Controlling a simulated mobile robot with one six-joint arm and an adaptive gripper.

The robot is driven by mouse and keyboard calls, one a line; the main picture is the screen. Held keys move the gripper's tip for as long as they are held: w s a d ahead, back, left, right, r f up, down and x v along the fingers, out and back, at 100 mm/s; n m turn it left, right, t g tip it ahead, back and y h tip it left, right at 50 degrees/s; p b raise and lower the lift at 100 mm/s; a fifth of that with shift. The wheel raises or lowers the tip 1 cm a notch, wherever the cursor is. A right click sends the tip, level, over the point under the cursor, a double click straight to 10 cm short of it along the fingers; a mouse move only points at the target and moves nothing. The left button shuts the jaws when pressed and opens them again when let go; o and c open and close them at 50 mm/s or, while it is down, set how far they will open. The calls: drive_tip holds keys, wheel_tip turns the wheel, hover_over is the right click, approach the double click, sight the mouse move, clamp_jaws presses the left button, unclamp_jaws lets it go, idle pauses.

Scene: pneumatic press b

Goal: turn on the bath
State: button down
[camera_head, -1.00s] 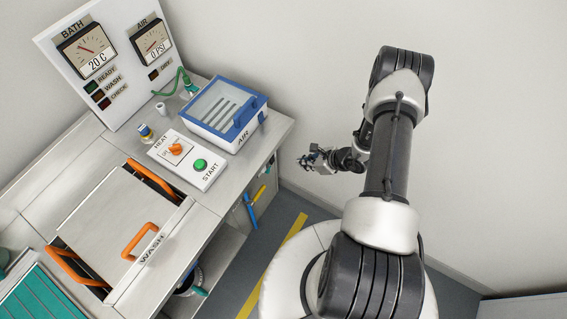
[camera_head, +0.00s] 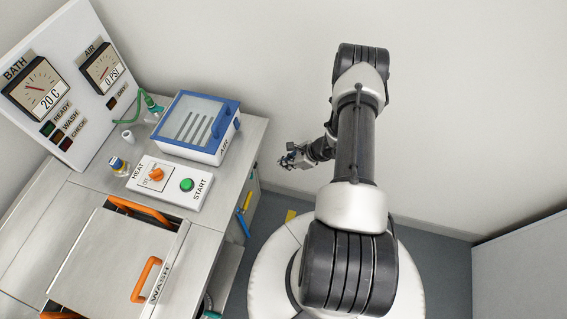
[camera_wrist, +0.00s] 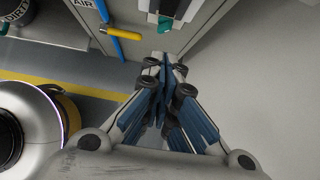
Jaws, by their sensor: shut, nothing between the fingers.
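The bath's control box is white, with an orange HEAT knob (camera_head: 156,174) and a green START button (camera_head: 187,185), on the steel bench in the head view. The bath gauge (camera_head: 39,92) on the upright panel reads 20 C. The WASH bath lid (camera_head: 105,262) with orange handles lies on the bench at lower left. My gripper (camera_head: 288,160) is right of the bench, apart from the control box. In the wrist view my gripper (camera_wrist: 165,62) has its blue-padded fingers together with nothing between them. The knob and button are not in the wrist view.
A blue-framed AIR box (camera_head: 199,127) stands on the bench's back right corner. A yellow valve handle on a blue pipe (camera_wrist: 124,33) is on the bench side. Floor right of the bench is clear beside my base.

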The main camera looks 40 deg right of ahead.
drive_tip(key=w+a+f+b, duration=0.2)
drive_tip(key=w+a+f, duration=0.3)
drive_tip(key=w+f, duration=0.1)
drive_tip(key=shift+w, duration=0.25)
drive_tip(key=shift+a, duration=0.1)
drive_tip(key=shift+b, duration=0.3)
drive_tip(key=shift+w+a+f+b, duration=0.15)
drive_tip(key=shift+w+a+b, duration=0.1)
drive_tip(key=shift+b, duration=0.15)
drive_tip(key=shift+r, duration=0.2)
